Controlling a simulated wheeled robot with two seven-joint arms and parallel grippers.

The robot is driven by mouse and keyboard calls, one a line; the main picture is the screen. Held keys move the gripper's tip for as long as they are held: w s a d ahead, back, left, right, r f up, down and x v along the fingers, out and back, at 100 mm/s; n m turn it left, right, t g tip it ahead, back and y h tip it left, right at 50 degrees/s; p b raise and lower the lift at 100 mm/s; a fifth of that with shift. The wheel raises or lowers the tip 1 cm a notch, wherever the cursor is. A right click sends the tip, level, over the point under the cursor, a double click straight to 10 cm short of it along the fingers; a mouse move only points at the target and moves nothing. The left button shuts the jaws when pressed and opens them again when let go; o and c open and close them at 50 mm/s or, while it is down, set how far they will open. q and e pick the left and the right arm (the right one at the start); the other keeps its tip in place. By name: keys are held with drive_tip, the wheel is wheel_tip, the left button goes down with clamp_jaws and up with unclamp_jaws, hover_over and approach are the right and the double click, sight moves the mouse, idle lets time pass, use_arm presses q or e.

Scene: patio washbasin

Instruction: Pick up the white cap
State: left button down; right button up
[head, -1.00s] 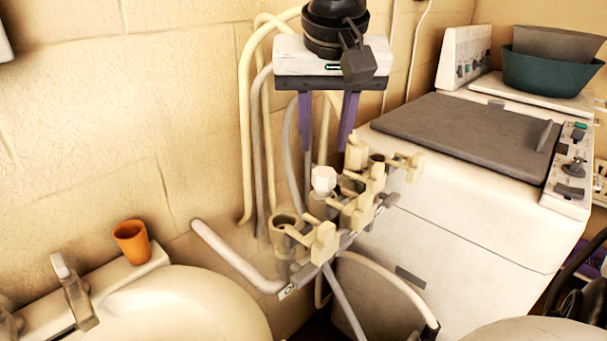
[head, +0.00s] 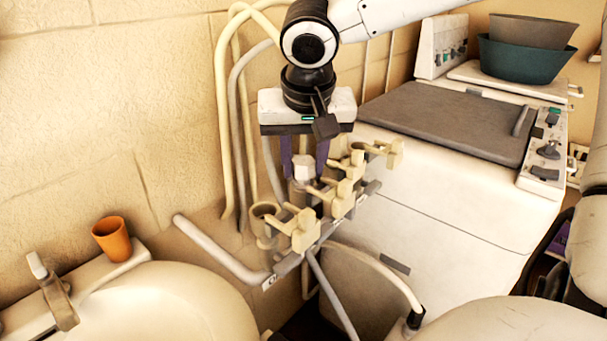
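The white cap (head: 303,168) is a small faceted piece. It sits on top of an upright pipe stub among the cream valves, left of the washing machine. My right gripper (head: 304,172) points down from above with its two purple fingers apart. In the picture the cap shows between the fingertips, one finger on its left and one on its right. I cannot tell whether either finger touches it. The lower fingertips are partly hidden near the cap and valves. My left gripper is out of view.
Cream valves (head: 302,230) on a grey pipe crowd close below and right of the cap. Hoses (head: 224,120) run up the wall behind. The washing machine (head: 440,205) stands right. An orange cup (head: 111,240) stands on the washbasin (head: 170,305) at left.

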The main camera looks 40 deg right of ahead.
drive_tip(key=c, duration=0.7)
